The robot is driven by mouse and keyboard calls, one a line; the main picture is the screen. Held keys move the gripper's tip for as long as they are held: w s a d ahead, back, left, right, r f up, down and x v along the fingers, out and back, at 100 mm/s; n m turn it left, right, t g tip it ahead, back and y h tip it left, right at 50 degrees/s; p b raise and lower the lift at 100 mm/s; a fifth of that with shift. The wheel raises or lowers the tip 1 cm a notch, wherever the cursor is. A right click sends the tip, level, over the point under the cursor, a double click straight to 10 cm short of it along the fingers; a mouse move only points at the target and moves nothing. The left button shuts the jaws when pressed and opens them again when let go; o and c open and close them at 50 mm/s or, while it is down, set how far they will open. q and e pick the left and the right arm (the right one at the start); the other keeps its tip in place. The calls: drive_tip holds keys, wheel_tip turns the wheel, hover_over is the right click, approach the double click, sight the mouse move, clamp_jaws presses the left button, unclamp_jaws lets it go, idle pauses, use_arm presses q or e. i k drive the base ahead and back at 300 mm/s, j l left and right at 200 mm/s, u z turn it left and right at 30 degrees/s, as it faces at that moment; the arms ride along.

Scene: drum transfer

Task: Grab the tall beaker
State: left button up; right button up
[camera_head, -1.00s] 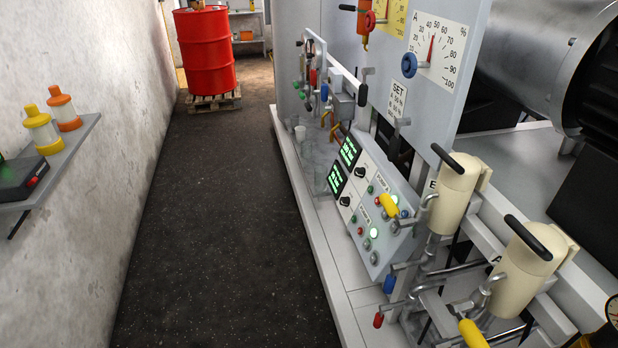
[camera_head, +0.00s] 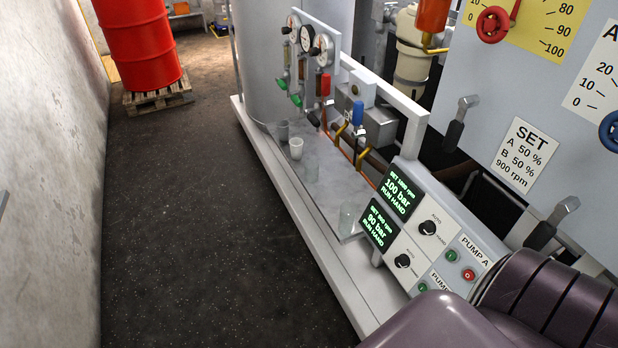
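Several small vessels stand on the grey ledge beside the machine. A clear beaker (camera_head: 347,218) stands nearest, left of the pump control panel. A second clear vessel (camera_head: 310,173) is further back and faint against the ledge. A white cup (camera_head: 296,149) and a grey cup (camera_head: 283,131) stand behind it. From here I cannot tell for certain which is the tall beaker, though the nearest clear one looks tallest. Dark purple links of my arm fill the lower right corner. Neither of my grippers is in view.
The pump control panel (camera_head: 425,230) with two green displays stands right of the nearest beaker. Gauges (camera_head: 307,38) and coloured valves rise behind the vessels. A red drum (camera_head: 137,42) stands on a pallet (camera_head: 152,96) at the back left. The dark floor (camera_head: 200,220) is clear.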

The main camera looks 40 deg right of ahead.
sight(349, 211)
drive_tip(key=i+z, duration=0.3)
drive_tip(key=i, duration=0.15)
drive_tip(key=i+j+z, duration=0.6)
drive_tip(key=i, duration=0.2)
drive_tip(key=l, duration=0.1)
